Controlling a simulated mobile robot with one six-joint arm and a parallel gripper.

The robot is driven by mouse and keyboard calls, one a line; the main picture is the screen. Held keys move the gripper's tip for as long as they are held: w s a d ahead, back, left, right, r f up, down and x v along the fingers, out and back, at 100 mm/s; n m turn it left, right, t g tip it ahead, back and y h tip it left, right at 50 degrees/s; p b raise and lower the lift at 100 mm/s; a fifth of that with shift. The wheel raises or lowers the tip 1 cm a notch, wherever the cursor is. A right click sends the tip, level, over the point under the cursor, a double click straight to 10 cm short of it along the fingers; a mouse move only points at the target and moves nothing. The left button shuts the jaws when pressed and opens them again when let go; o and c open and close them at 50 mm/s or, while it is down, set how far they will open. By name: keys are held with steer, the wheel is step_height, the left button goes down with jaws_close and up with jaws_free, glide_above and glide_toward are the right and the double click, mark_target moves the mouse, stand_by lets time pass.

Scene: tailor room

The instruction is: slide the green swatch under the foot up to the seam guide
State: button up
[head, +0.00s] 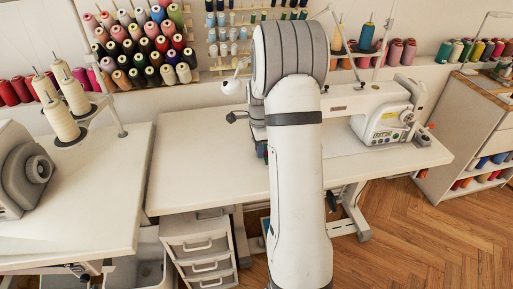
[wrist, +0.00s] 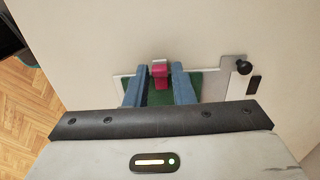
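In the wrist view the green swatch (wrist: 158,97) lies flat on a pale metal plate (wrist: 220,88). It shows between my gripper's fingers and to the right of the right finger. My gripper (wrist: 159,69) has two blue fingers spread apart over the swatch. A small magenta block (wrist: 160,76) with a pale end stands between the fingertips, with gaps on both sides. I cannot tell whether it is the foot or the seam guide.
A black knob (wrist: 244,67) and a dark slot (wrist: 253,85) are at the plate's right. The sewing table (head: 195,160) is largely clear on its left side. A second table (head: 100,190) with thread cones stands at left. Thread racks (head: 145,45) line the wall.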

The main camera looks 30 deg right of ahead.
steer(key=o, duration=0.3)
steer(key=shift+o, duration=0.2)
step_height(320, 180, up, 8)
steer(key=shift+f+p, duration=0.1)
steer(key=shift+p, duration=0.3)
steer(key=s+a+r+n+t+p, duration=0.2)
steer(key=s+a+r+n+p, duration=0.4)
steer(key=s+a+r+n, duration=0.9)
steer(key=s+a+n+p, duration=0.2)
steer(key=s+a+n, duration=0.2)
steer(key=s, duration=0.5)
steer(key=shift+s+n+t, duration=0.3)
steer(key=shift+s+n, duration=0.05)
steer(key=shift+n, duration=0.75)
steer(key=shift+c, duration=0.6)
